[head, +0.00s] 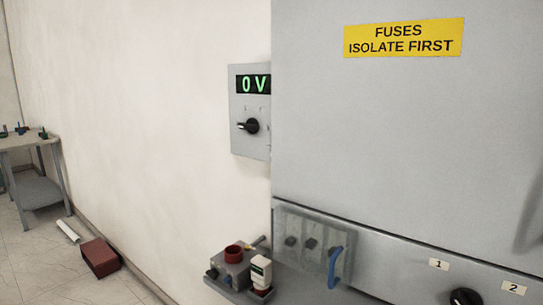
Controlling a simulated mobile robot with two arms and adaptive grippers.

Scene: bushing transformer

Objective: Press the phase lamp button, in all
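No button that I can clearly tell as the phase lamp button shows in the head view. A grey wall panel (237,104) carries a display (254,84) reading "0 V" in green. Below the display is a black rotary knob (251,126) with a light pointer to the left. The grey cabinet (400,130) hides the panel's right edge. Below the cabinet, a black knob (465,297) is cut off by the bottom edge, between labels 1 (438,264) and 2 (513,287). Neither of my grippers is in view.
A yellow sign (404,38) reads "FUSES ISOLATE FIRST". A clear cover (300,225) and a blue handle (335,268) sit below. A red box (99,259) lies on the floor.

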